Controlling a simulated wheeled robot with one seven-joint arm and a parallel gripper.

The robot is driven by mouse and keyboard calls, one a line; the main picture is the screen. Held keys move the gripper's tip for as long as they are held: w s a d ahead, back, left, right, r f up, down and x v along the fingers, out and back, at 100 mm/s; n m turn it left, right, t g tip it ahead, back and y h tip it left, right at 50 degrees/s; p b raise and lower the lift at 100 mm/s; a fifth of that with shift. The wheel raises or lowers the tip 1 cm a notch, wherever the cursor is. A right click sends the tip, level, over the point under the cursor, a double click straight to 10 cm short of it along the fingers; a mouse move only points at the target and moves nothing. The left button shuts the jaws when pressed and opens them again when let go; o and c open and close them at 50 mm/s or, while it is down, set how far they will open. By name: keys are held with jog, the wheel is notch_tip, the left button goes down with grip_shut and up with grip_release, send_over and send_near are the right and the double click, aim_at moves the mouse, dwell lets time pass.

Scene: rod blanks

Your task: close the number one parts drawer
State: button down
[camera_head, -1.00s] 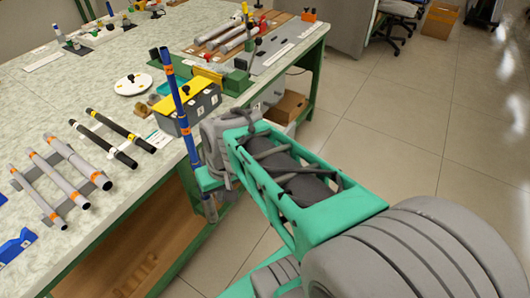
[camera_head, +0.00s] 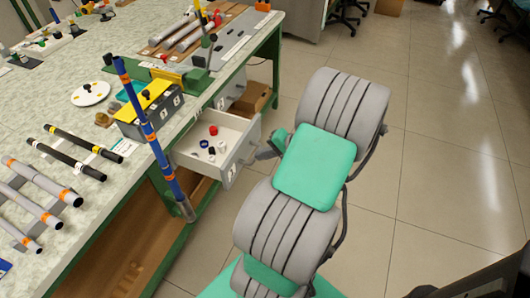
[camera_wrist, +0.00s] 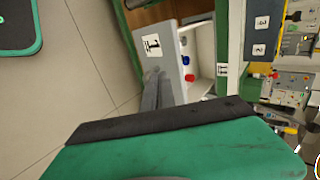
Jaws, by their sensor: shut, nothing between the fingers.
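The number one parts drawer (camera_head: 240,155) is pulled out from under the table's right edge, its inside visible with small red, white and blue parts. In the wrist view its grey front (camera_wrist: 163,42) carries a label "1". My gripper (camera_head: 268,148) is shut and empty at the outer side of the drawer front. In the wrist view the gripper fingers (camera_wrist: 155,88) point at the front below the label. They look very close to it; I cannot tell whether they touch.
A blue rod (camera_head: 147,130) with orange bands rises in front of the table edge, left of the drawer. A grey box with yellow top (camera_head: 150,102), black rods (camera_head: 75,147) and grey rods (camera_head: 40,180) are on the table (camera_head: 50,95). The floor (camera_head: 440,170) at right is clear.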

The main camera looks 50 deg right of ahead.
aim_at(235, 156)
jog(key=w+f, duration=0.1)
jog(key=w, duration=0.1)
jog(key=w+a+f, duration=0.1)
jog(key=w, duration=0.1)
jog(key=w+a+f, duration=0.1)
jog(key=w, duration=0.1)
jog(key=shift+w+a+f, duration=0.2)
jog(key=shift+w+f, duration=0.05)
jog(key=shift+w, duration=0.05)
jog(key=shift+w+a, duration=0.1)
jog(key=shift+w, duration=0.3)
jog(key=shift+w, duration=0.15)
